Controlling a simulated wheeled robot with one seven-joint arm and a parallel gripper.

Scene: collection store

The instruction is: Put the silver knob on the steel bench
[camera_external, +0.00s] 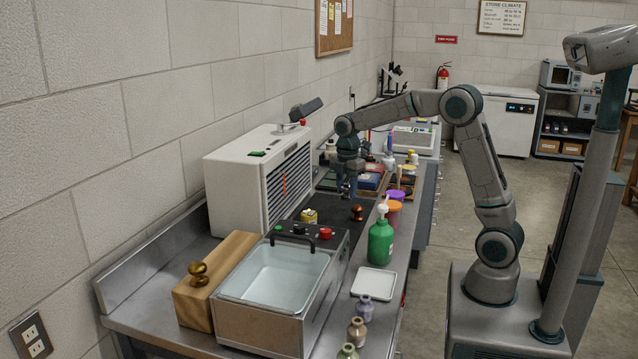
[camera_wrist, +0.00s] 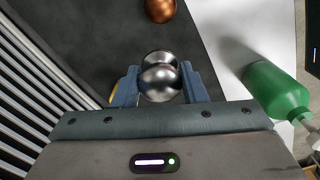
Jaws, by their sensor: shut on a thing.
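My gripper (camera_wrist: 160,88) is shut on the silver knob (camera_wrist: 160,80), a shiny ball-shaped knob between the blue fingertips in the wrist view. In the external view my gripper (camera_external: 347,186) hangs over the dark mat (camera_external: 325,207), in front of the white louvred unit; the knob is too small to make out clearly there. In the wrist view the dark mat (camera_wrist: 85,45) lies below the knob, and a gap to it cannot be judged. The steel bench (camera_external: 135,305) runs along the wall; a pale strip beside the mat shows in the wrist view (camera_wrist: 235,30).
A copper knob (camera_external: 357,212) lies on the mat, also in the wrist view (camera_wrist: 160,10). A green bottle (camera_external: 381,243) stands to the right. A water basin (camera_external: 275,280), white tray (camera_external: 374,283), small vases and a box with a brass knob (camera_external: 198,273) fill the near end.

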